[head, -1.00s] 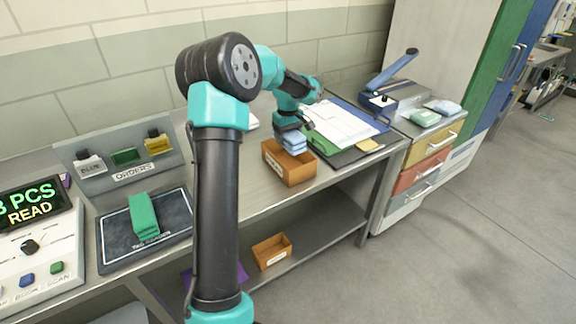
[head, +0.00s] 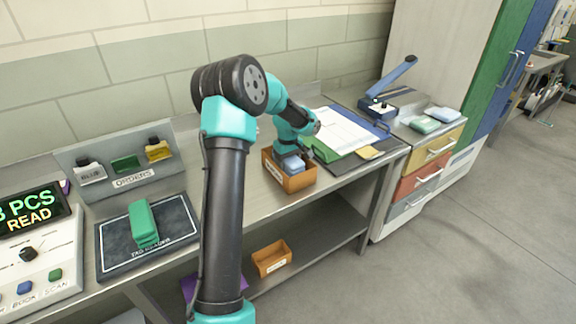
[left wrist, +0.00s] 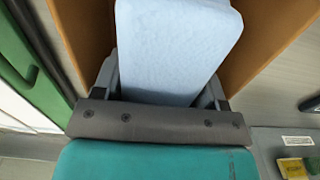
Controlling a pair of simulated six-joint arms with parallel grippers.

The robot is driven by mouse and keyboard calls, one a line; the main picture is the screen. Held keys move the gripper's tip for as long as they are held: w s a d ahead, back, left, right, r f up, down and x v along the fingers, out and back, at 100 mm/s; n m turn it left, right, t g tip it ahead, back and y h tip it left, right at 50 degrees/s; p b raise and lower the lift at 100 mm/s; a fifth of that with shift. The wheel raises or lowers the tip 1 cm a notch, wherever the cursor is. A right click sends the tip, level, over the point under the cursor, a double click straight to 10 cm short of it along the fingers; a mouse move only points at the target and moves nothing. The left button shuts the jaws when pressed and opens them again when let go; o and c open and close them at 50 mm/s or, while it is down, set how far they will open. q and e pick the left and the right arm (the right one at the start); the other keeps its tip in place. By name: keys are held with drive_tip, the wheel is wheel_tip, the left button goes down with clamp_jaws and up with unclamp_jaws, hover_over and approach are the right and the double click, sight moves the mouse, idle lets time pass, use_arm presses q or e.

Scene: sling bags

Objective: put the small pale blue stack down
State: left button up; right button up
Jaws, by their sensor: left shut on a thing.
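The small pale blue stack (head: 292,164) is inside the upper part of the orange-brown box (head: 298,182) on the bench. In the left wrist view the stack (left wrist: 175,45) fills the space between the fingers, with the box walls (left wrist: 268,40) on both sides. My left gripper (head: 287,158) is shut on the stack and points down into the box. Whether the stack touches the box floor is hidden. My right gripper is not in view.
A green folder with white paper (head: 345,132) lies behind the box. A green stack (head: 143,222) lies on the dark mat at left. Another box (head: 271,258) stands on the lower shelf. Two pale stacks (head: 444,114) sit on the drawer unit.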

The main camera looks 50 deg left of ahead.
use_arm(q)
drive_tip(key=shift+f, duration=0.8)
drive_tip(key=shift+f, duration=0.1)
drive_tip(key=o, duration=0.7)
wheel_tip(320, 180, up, 12)
drive_tip(key=shift+r, duration=0.1)
